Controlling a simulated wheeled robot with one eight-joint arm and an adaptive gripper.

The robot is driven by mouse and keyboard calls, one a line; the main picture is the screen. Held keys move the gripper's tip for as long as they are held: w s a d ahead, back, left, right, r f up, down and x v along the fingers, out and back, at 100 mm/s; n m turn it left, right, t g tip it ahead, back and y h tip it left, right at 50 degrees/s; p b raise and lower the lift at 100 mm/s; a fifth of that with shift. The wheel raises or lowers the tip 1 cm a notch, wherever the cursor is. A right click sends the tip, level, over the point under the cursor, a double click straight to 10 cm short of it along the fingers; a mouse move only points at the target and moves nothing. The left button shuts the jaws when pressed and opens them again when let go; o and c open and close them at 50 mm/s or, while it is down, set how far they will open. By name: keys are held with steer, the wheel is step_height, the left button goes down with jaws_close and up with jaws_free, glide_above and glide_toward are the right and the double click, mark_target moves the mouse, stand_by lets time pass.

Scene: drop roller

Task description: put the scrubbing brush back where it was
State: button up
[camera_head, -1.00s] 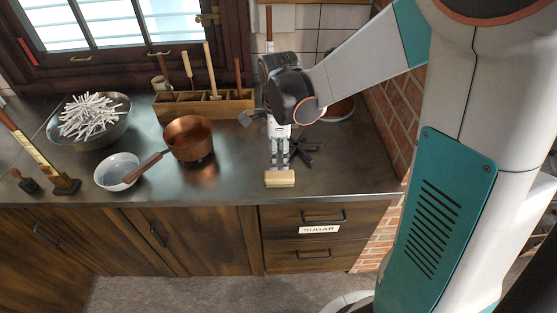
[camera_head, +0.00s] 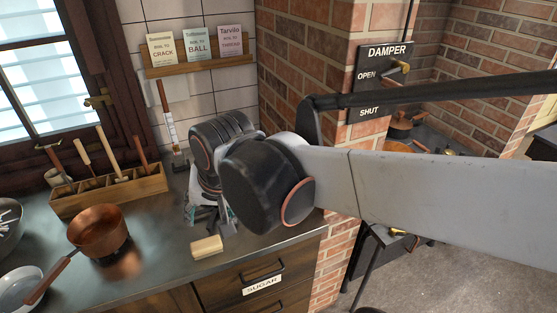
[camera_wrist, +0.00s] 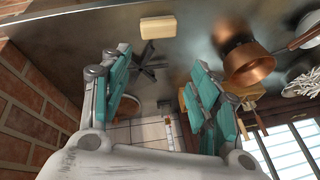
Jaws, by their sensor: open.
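A pale yellow block (camera_head: 207,247), which looks like the scrubbing brush, lies on the dark counter (camera_head: 150,262) near its front edge, above the drawer labelled SUGAR. It also shows in the wrist view (camera_wrist: 158,27); I cannot make out bristles. My gripper (camera_head: 207,216) is just behind it over the counter, largely hidden by my wrist in the head view. In the wrist view my gripper (camera_wrist: 160,72) has its teal fingers spread, with nothing between them. The block is beyond the fingers, apart from them.
A black star-shaped object (camera_wrist: 150,62) is near my gripper. A copper pan (camera_head: 98,232), a pale bowl (camera_head: 22,288) and a wooden box of long-handled tools (camera_head: 110,191) stand to the left. A brick wall (camera_head: 335,240) bounds the right side.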

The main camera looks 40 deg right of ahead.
steer(key=shift+s+r+n+t, duration=0.15)
steer(key=shift+s+n+t, duration=0.25)
steer(key=shift+s+n, duration=0.6)
steer(key=shift+s+r+n+t, duration=0.15)
steer(key=shift+s+n+t, duration=0.35)
steer(key=shift+n, duration=0.75)
steer(key=shift+s+r+n+t, duration=0.15)
steer(key=shift+s+n+t, duration=0.15)
steer(key=shift+s+n, duration=0.7)
steer(key=shift+w, duration=0.15)
